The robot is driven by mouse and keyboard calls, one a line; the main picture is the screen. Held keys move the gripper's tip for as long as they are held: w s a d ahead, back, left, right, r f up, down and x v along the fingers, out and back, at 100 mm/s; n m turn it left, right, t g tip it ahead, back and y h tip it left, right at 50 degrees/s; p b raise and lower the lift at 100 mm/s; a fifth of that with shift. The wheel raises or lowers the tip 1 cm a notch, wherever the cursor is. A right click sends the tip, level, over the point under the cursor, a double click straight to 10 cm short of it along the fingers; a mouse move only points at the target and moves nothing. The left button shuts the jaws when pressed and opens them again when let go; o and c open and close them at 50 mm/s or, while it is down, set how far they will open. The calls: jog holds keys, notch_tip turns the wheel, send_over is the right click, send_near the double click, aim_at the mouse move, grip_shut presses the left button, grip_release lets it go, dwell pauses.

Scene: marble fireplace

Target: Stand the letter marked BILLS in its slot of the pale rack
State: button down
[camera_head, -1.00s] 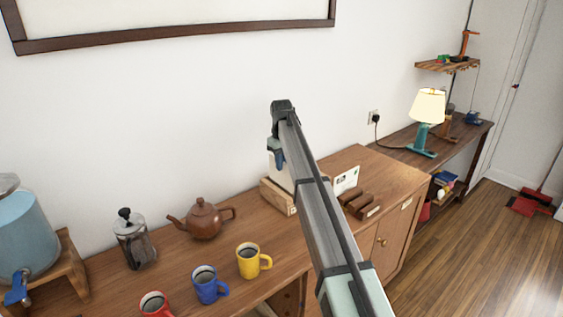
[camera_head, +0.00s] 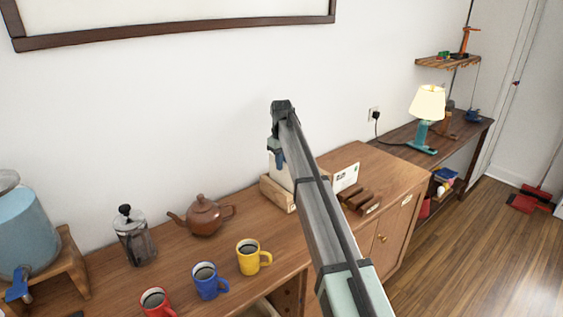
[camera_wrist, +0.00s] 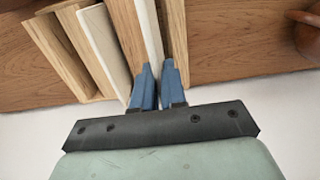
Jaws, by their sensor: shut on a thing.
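The pale wooden rack (camera_head: 275,194) stands on the sideboard, partly behind my arm in the head view. In the wrist view its slats (camera_wrist: 175,30) run up and down. My gripper (camera_head: 278,155) is over the rack, its blue fingers (camera_wrist: 157,88) shut on a thin white letter (camera_wrist: 151,38). That letter is seen edge-on between two slats; its marking is hidden, and I cannot tell whether it rests on the rack's floor. Another white edge (camera_wrist: 100,42) shows in a slot to the left in the wrist view.
A darker rack (camera_head: 358,199) with a stamped envelope (camera_head: 346,177) stands right of my arm. A brown teapot (camera_head: 204,215), a French press (camera_head: 134,236) and red, blue and yellow mugs (camera_head: 249,258) stand to the left. The wall is close behind the rack.

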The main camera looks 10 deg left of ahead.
aim_at(281, 173)
jog(key=shift+f, duration=2.4)
dwell(0.4)
jog(key=c, duration=1.1)
grip_release()
jog(key=shift+r, duration=0.1)
jog(key=shift+r, duration=4.45)
jog(key=shift+d, duration=0.1)
